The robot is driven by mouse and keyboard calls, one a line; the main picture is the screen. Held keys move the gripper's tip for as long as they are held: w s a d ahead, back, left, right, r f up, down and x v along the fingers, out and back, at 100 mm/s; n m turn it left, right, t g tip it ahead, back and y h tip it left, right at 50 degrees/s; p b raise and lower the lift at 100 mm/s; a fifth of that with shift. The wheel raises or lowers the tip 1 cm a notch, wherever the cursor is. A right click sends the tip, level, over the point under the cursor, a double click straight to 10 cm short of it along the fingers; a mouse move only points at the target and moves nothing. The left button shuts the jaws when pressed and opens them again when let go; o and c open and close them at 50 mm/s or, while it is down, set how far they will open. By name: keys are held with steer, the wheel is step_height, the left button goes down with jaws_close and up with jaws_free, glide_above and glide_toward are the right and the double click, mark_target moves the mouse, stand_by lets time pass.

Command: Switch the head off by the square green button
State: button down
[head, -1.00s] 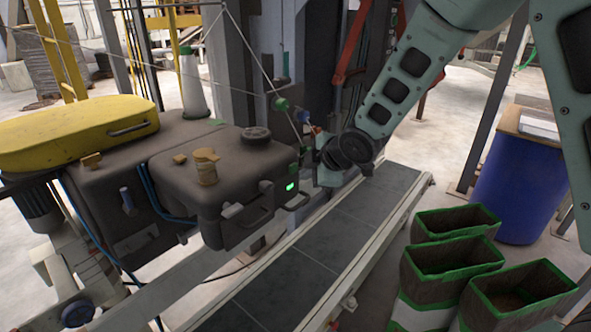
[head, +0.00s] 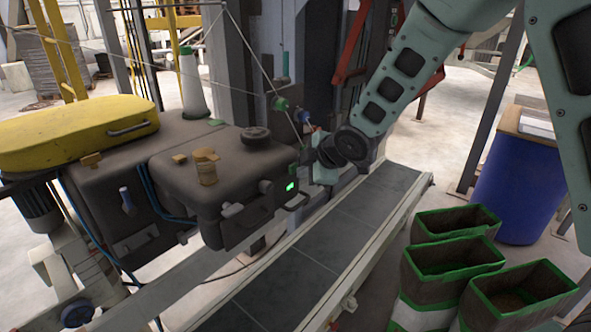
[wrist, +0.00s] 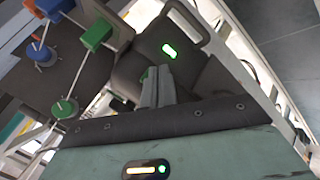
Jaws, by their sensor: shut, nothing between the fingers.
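The dark sewing head (head: 215,185) hangs left of the conveyor; a lit green rectangle shows on its end (head: 291,187) and in the wrist view (wrist: 169,50). In the wrist view a square green button (wrist: 97,35) stands out from a dark panel at upper left. A round green knob (wrist: 65,107) and blue and orange controls share that panel. My gripper (wrist: 157,84) is shut and empty, to the right of and below the square button in that view, apart from it. In the head view my gripper (head: 308,168) is beside the head's end, its tips partly hidden.
The conveyor (head: 335,235) runs below my gripper. Several green-rimmed open bags (head: 455,254) and a blue drum (head: 515,190) stand on the right. A handle (wrist: 190,18) lies near the lit rectangle.

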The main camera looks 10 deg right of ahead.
steer(key=shift+w+a, duration=0.25)
steer(key=shift+w, duration=0.1)
stand_by(0.4)
steer(key=shift+s+d, duration=0.55)
steer(key=shift+s, duration=0.25)
steer(key=s+d+b, duration=0.1)
steer(key=s+d, duration=0.2)
steer(key=s, duration=0.2)
steer(key=shift+d, duration=0.3)
stand_by(0.3)
